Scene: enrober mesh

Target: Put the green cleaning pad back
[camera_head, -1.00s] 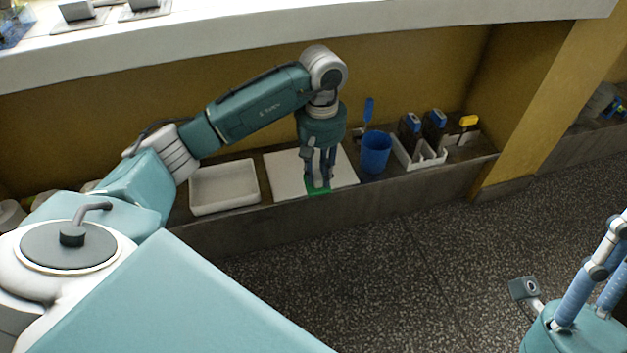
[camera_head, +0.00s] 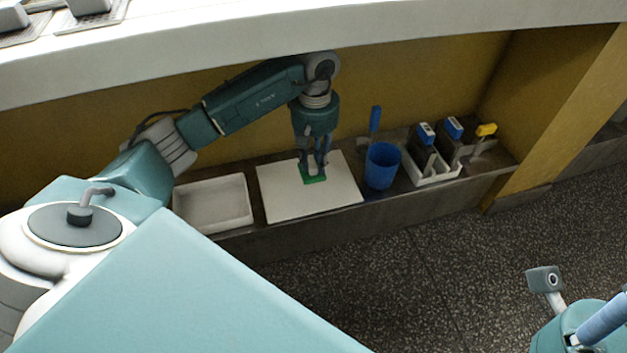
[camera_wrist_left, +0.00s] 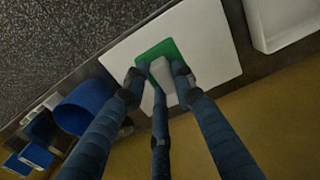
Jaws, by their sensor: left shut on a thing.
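The green cleaning pad (camera_head: 314,179) is at my left gripper's fingertips, over the white board (camera_head: 283,205) on the low shelf. In the left wrist view the green pad (camera_wrist_left: 145,57) has a pale block on its top, and the fingers of my left gripper (camera_wrist_left: 158,78) are closed around that block. The pad lies within the white board's (camera_wrist_left: 222,48) outline there; I cannot tell whether it touches the board. My left gripper (camera_head: 313,170) points down. Of my right arm, only a part shows at the lower right of the head view, without its fingertips.
A white tray (camera_head: 240,214) is left of the board. A blue cup (camera_head: 382,168) stands close on its right, with a blue-handled tool (camera_head: 375,119) behind. Farther right is a white rack (camera_head: 440,178) with blue-topped items and a yellow-topped tool (camera_head: 486,130). The counter (camera_head: 400,28) overhangs the shelf.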

